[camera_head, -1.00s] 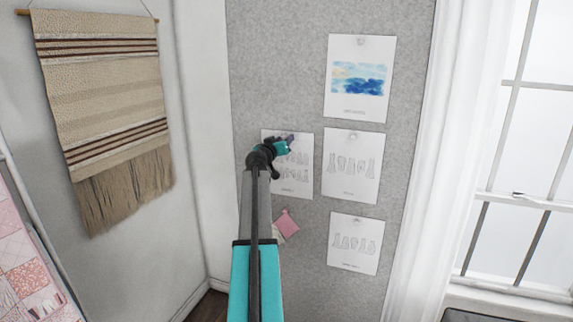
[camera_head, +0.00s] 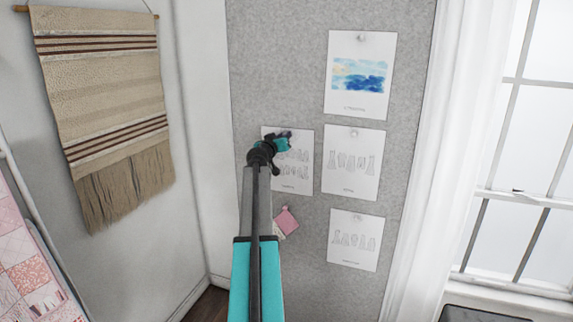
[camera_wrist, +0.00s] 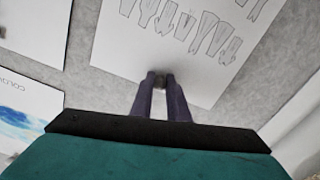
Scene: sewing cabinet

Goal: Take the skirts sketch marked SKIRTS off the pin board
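Three sheets with garment drawings hang on the grey pin board (camera_head: 300,80): a left sheet (camera_head: 300,172), a middle right sheet (camera_head: 353,170) and a lower right sheet (camera_head: 354,245). Their captions are too small to read, so I cannot tell which says SKIRTS. My gripper (camera_head: 287,138) is at the top of the left sheet and hides part of it. In the wrist view, this sheet (camera_wrist: 215,75) appears upside down. My gripper's fingers (camera_wrist: 161,79) are close together, with a small grey pin (camera_wrist: 163,82) between their tips at the sheet's edge.
A blue watercolour sheet (camera_head: 359,95) hangs at the upper right of the board. A pink fabric swatch (camera_head: 286,221) is below the left sheet. A woven hanging (camera_head: 105,100) is on the left wall. A curtain and window (camera_head: 515,150) stand to the right.

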